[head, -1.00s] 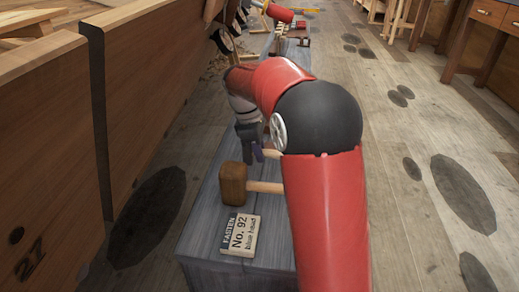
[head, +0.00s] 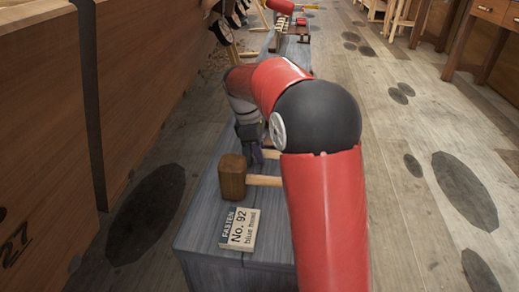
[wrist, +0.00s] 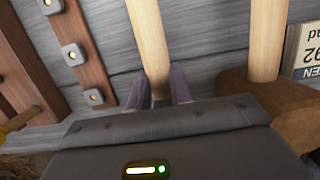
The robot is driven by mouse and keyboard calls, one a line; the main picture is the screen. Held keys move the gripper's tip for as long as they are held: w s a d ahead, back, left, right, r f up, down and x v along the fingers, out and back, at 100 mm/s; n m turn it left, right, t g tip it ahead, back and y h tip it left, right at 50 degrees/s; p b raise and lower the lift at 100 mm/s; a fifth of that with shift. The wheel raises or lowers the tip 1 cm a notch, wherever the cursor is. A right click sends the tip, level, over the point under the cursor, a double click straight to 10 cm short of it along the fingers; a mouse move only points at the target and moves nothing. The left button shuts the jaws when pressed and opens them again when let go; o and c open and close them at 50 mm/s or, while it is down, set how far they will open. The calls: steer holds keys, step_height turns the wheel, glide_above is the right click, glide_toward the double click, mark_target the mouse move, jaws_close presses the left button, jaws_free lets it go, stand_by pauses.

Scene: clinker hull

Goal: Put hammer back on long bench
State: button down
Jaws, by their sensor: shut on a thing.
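My gripper (head: 254,155) is low over the grey long bench (head: 205,225), with its jaws shut on a pale wooden handle (head: 270,154), taken to be the hammer's. In the wrist view the purple fingertips (wrist: 160,90) close around this handle (wrist: 148,35). The hammer's head is hidden by my gripper. The handle is close to the bench top; I cannot tell whether it touches. A second tool, a mallet with a brown wooden head (head: 232,178), lies just nearer on the bench, its handle (wrist: 268,40) roughly parallel to the held one.
A label block marked No. 92 (head: 239,228) lies by the mallet near the bench's front end. Brown strips with metal studs (wrist: 75,52) lie left of the held handle in the wrist view. A wooden hull (head: 45,120) stands left; floor (head: 430,190) is open on the right.

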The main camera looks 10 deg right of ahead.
steer(key=shift+f, duration=0.1)
steer(key=c, duration=1.2)
jaws_free()
steer(key=p+v, duration=0.2)
steer(key=d+p+v, duration=0.1)
steer(key=p+v, duration=0.5)
steer(key=shift+s+d+r, duration=0.2)
steer(key=shift+s+d, duration=0.15)
steer(key=shift+d, duration=0.05)
steer(key=shift+f, duration=0.1)
